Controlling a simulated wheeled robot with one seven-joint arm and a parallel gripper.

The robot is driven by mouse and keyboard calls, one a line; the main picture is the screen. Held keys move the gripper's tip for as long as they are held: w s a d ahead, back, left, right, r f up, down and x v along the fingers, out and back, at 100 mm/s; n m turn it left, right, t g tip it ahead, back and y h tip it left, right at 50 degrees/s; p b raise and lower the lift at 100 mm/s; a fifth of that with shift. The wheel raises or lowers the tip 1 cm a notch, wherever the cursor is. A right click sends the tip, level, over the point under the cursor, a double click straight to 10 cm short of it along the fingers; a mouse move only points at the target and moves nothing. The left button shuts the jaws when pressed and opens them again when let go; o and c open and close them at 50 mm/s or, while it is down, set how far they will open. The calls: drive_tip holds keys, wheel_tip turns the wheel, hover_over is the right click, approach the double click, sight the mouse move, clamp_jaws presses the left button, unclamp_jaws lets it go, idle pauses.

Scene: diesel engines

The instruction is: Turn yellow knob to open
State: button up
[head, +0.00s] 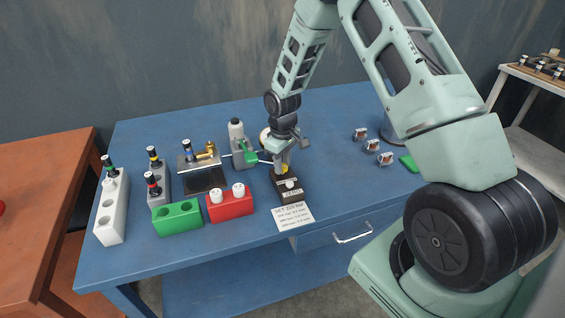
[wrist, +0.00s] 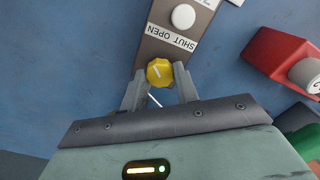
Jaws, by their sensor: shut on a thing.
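The yellow knob (wrist: 160,72) sits on a dark brown block (wrist: 152,48) on the blue table. A white line runs across the knob's top. A label reading "SHUT OPEN" (wrist: 171,37) lies beside the knob, and a white round button (wrist: 183,17) is beyond it. My gripper (wrist: 160,80) is shut on the knob, with one finger on each side. In the head view my gripper (head: 283,165) reaches down from above to the knob (head: 284,169), which is partly hidden by the fingers.
A red block (head: 230,206) with white caps and a green block (head: 178,218) stand to the left. A green-handled device (head: 248,155) stands close beside my gripper. A white card (head: 293,217) lies in front. Small clips (head: 372,146) are at the right.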

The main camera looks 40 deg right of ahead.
sight(283, 166)
drive_tip(key=o, duration=1)
drive_tip(key=shift+c, duration=0.2)
wheel_tip(283, 166, up, 18)
drive_tip(key=b, duration=0.2)
drive_tip(key=shift+f, duration=0.25)
drive_tip(key=s+a+r+n, duration=0.1)
drive_tip(key=s+a, duration=0.4)
drive_tip(key=a, duration=0.4)
drive_tip(key=s+a+r+n, duration=0.1)
drive_tip(key=s+a+r, duration=0.1)
drive_tip(key=s+a, duration=0.55)
drive_tip(key=s+a+n, duration=0.1)
drive_tip(key=s+a, duration=0.3)
drive_tip(key=s, duration=0.5)
drive_tip(key=s+a+f+n, duration=0.1)
drive_tip(key=s+a, duration=0.4)
drive_tip(key=s, duration=0.4)
drive_tip(key=shift+s+f+y, duration=0.25)
drive_tip(key=shift+s+y, duration=0.05)
